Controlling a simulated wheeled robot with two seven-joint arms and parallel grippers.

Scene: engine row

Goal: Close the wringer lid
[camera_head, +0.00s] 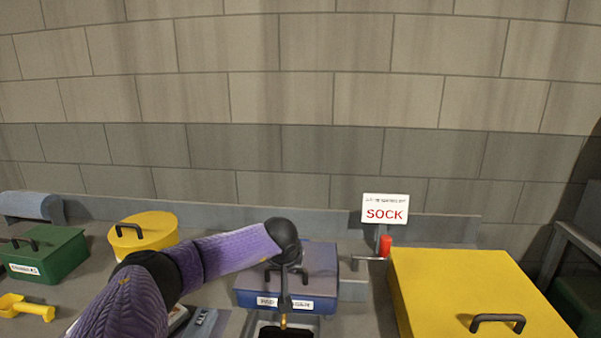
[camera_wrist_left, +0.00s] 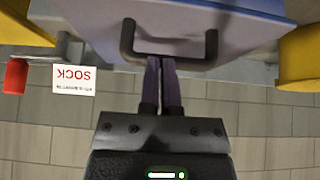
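A blue-purple lid with a label on its front edge (camera_head: 318,262) sits at the centre of the bench in the head view. Its dark handle (camera_wrist_left: 128,40) spans the lower middle of the lid (camera_wrist_left: 245,30) in the left wrist view. My left gripper (camera_wrist_left: 161,62) has its two fingers close together, within the handle's span and at its crossbar. I cannot tell whether they touch it. A dark opening (camera_head: 285,333) shows just below, partly cut off. My right gripper is out of view.
A red-knobbed crank (camera_head: 385,246) and a SOCK sign (camera_head: 385,209) stand right of the lid. A large yellow lid (camera_head: 460,280) fills the right. A round yellow lid (camera_head: 143,231) and a green box (camera_head: 45,255) stand left. A stone wall is behind.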

